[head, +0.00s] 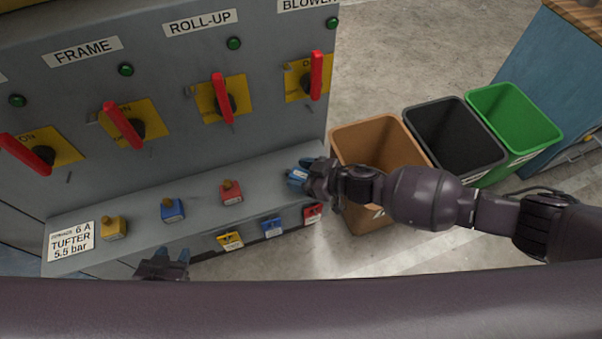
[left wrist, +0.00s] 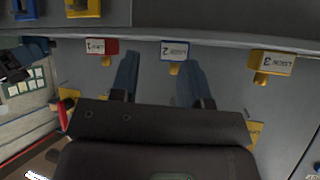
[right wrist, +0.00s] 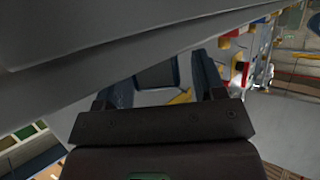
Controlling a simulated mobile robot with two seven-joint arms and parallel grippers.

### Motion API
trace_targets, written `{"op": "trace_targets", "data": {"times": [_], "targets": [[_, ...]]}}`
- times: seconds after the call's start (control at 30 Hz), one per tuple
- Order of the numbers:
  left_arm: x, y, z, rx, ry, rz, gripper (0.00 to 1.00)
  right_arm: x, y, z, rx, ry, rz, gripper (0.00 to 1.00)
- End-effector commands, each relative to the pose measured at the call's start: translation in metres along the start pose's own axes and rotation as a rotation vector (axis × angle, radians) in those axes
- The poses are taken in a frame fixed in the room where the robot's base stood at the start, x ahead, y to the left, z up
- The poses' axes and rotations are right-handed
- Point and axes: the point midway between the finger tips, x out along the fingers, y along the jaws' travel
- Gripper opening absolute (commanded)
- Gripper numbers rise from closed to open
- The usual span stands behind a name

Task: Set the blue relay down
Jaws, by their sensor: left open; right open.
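The blue relay (head: 173,209) stands upright on the grey ledge (head: 195,185) of the switch cabinet, between the yellow relay (head: 113,228) and the red relay (head: 231,191). My left gripper (head: 172,262) is open and empty, low in front of the ledge and apart from the relay. My right gripper (head: 300,178) is open at the ledge's right end; in its own view the fingers (right wrist: 162,78) stand apart.
Yellow (head: 230,240), blue (head: 272,228) and red (head: 312,212) labelled pieces sit along the ledge's front edge. Red-handled switches (head: 124,126) line the panel above. Brown (head: 380,140), black (head: 455,135) and green (head: 515,115) bins stand right. My right arm crosses before them.

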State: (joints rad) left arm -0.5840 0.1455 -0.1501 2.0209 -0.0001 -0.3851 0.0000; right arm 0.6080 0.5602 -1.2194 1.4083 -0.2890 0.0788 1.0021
Motion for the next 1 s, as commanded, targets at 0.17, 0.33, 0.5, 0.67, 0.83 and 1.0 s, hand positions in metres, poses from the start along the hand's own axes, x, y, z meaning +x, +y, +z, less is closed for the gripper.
{"op": "trace_targets", "data": {"times": [0.17, 0.33, 0.5, 0.67, 0.83, 1.0], "targets": [[-0.003, -0.001, -0.006, 0.000, 0.006, -0.002, 0.43, -0.027, 0.002, 0.000, -0.001, -0.003, 0.004, 0.64], [-0.007, -0.002, -0.010, -0.001, 0.010, -0.003, 0.43, -0.061, 0.001, -0.001, -0.002, -0.002, 0.003, 0.64], [-0.011, -0.003, -0.008, -0.003, 0.005, -0.006, 0.43, -0.090, 0.001, -0.001, -0.002, -0.001, 0.002, 0.64], [-0.013, -0.003, -0.002, -0.006, -0.006, -0.007, 0.43, -0.109, 0.001, 0.000, 0.000, -0.002, 0.002, 0.64], [-0.013, -0.003, 0.000, -0.007, -0.010, -0.007, 0.43, -0.118, 0.000, 0.000, 0.000, -0.001, 0.001, 0.64], [-0.012, -0.003, -0.002, -0.007, -0.006, -0.007, 0.43, -0.119, 0.000, 0.001, 0.001, -0.001, 0.001, 0.64]]}}
